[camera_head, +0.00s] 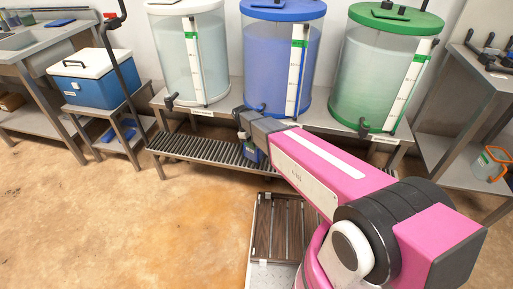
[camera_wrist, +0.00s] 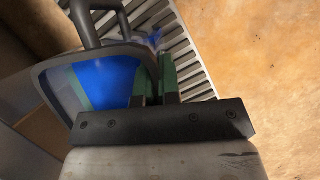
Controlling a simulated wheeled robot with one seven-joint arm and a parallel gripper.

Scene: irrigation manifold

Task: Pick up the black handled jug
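The black handled jug (camera_wrist: 68,95) fills the left of the wrist view, close to the camera. It has a dark rim and handle, with blue and a green strip showing inside. My gripper (camera_wrist: 158,75) has its two green fingers close together, one on each side of the jug's dark right edge, and appears shut on it. In the head view, my gripper reaches down in front of the blue tank. Part of the bluish jug (camera_head: 252,155) shows there below the gripper, mostly hidden by my arm. I cannot tell whether it rests on the grate.
A slatted metal grate (camera_head: 205,151) runs below the white, blue (camera_head: 280,65) and green tanks. A blue cooler (camera_head: 95,80) stands at left. An orange-handled container (camera_head: 490,163) sits on the right shelf. The floor at left front (camera_head: 130,220) is clear.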

